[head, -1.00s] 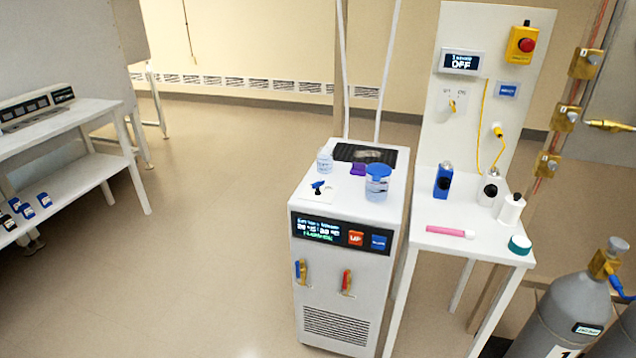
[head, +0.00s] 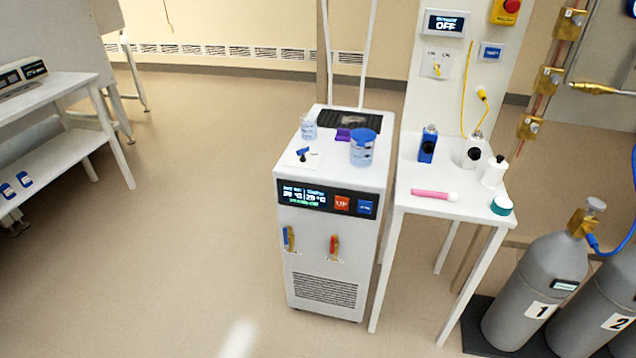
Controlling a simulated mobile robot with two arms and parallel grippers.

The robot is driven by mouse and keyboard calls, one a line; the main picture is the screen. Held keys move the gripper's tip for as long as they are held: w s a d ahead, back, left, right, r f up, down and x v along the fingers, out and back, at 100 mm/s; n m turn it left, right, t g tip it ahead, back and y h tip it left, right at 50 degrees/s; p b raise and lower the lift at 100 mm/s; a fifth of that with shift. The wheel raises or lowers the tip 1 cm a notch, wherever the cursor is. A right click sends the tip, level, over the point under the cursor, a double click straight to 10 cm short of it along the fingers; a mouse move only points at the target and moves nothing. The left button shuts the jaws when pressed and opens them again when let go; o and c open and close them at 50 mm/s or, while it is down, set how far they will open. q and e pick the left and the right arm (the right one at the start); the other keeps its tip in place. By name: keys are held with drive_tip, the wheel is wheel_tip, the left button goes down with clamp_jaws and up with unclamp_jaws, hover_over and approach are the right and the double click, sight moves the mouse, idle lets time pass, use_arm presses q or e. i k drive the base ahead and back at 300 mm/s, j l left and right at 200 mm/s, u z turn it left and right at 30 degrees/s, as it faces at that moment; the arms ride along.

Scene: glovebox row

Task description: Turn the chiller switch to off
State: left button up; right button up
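The chiller appears to be the white cabinet (head: 328,245) in the middle of the head view, with a lit display (head: 303,196), an orange-red button (head: 342,204) and a blue button (head: 367,207) on its front. A small blue-and-black part (head: 302,152) sits on a white plate on its top; it may be a switch, but its setting is too small to read. A plate with a yellow lever (head: 437,69) is on the upright white panel, under a display (head: 446,22) reading OFF. I cannot tell which is the chiller switch. Neither gripper is in view.
A beaker with a blue lid (head: 363,147) and a small clear container (head: 309,126) stand on the cabinet. A white side table (head: 438,206) with bottles adjoins it at right. Grey cylinders (head: 530,292) stand front right. The floor (head: 180,240) left of the cabinet is clear.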

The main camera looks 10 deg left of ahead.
sight(305, 149)
drive_tip(key=i+j+z, duration=0.45)
drive_tip(key=i+j, duration=0.2)
drive_tip(key=j, duration=0.25)
